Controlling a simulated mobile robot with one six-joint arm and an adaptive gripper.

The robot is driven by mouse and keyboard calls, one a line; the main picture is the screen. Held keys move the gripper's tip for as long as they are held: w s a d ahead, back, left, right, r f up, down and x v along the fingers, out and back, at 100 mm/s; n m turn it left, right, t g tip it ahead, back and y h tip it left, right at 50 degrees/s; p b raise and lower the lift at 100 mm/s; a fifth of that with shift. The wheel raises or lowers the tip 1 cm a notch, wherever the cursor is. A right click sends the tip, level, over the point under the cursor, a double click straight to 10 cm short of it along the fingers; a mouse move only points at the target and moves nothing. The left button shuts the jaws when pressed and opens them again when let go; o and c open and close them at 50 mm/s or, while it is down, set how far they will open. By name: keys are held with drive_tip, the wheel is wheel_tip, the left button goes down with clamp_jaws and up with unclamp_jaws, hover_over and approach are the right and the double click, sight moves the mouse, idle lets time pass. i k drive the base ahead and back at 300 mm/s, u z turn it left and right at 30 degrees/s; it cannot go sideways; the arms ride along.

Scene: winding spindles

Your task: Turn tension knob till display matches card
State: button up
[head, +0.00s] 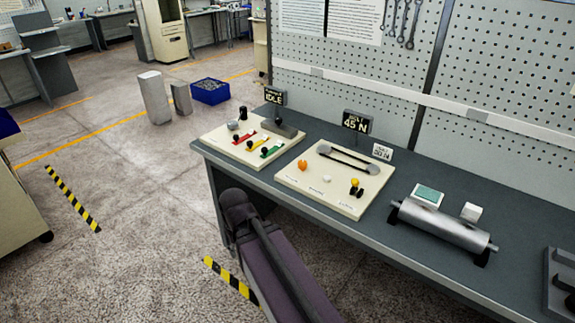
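A black display (357,122) stands behind the middle cream panel (300,184) and reads "45 N" under a small heading. A small white card (382,152) stands to its right, its print too small to read surely. The panel bears an orange knob (302,164), a white knob (327,178) and a yellow-and-black control (356,187) along its front. Their labels are too small to tell which is the tension knob. A dark belt (347,160) spans two grey pulleys behind them. My arm (262,235) is folded in front of the bench; my gripper is out of view.
The left panel (216,144) carries several coloured levers and a display (274,97) reading "IDLE". A metal roller (440,226) and a green-topped box (428,195) occupy the right of the bench (385,235). A pegboard (460,120) rises behind.

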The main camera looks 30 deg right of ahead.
sight(302, 164)
drive_tip(key=u, duration=0.8)
drive_tip(key=k, duration=1.05)
drive_tip(key=z, duration=1.3)
drive_tip(key=i, duration=0.55)
drive_tip(key=u, duration=0.15)
